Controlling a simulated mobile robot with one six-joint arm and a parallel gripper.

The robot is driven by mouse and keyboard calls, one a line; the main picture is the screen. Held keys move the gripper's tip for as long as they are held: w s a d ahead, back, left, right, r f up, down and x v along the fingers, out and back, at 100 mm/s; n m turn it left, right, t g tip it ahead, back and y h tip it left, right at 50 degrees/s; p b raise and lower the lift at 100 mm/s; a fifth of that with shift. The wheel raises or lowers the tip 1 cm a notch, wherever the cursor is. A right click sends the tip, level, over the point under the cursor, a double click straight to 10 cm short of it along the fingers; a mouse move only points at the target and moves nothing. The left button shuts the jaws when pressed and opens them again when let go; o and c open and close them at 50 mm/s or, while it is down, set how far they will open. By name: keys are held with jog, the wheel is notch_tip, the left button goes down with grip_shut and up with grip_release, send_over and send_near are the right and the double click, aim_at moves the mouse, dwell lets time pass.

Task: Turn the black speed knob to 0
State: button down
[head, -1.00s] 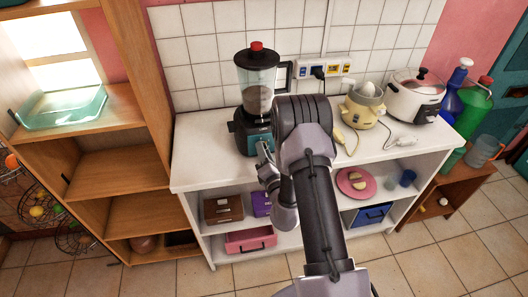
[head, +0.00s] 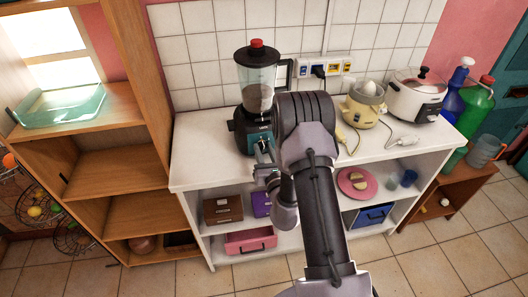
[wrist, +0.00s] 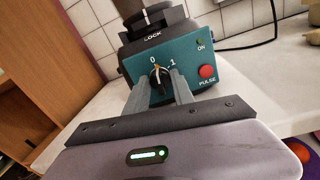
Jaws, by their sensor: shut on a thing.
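The blender (head: 256,85) stands on the white counter with a clear jar, a red cap and a teal front panel. In the wrist view its panel (wrist: 195,62) carries the black speed knob (wrist: 158,78), with 0 above it and 1 to the upper right. A pale mark at the knob's top points up, close to the 0; its exact setting is hard to tell. My gripper (wrist: 162,88) is shut on the knob, one finger on each side. In the head view my gripper (head: 264,151) meets the blender's front, and the knob is hidden.
A red PULSE button (wrist: 207,71) sits right of the knob. A cream juicer (head: 362,108) and a white cooker (head: 415,98) stand further right on the counter (head: 205,160). A wooden shelf (head: 110,160) stands at left.

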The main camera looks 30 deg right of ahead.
jog(key=shift+r+n, duration=0.1)
jog(key=shift+n, duration=0.9)
jog(key=c, duration=1.1)
grip_release()
jog(key=shift+o, duration=0.2)
jog(key=shift+s, duration=0.1)
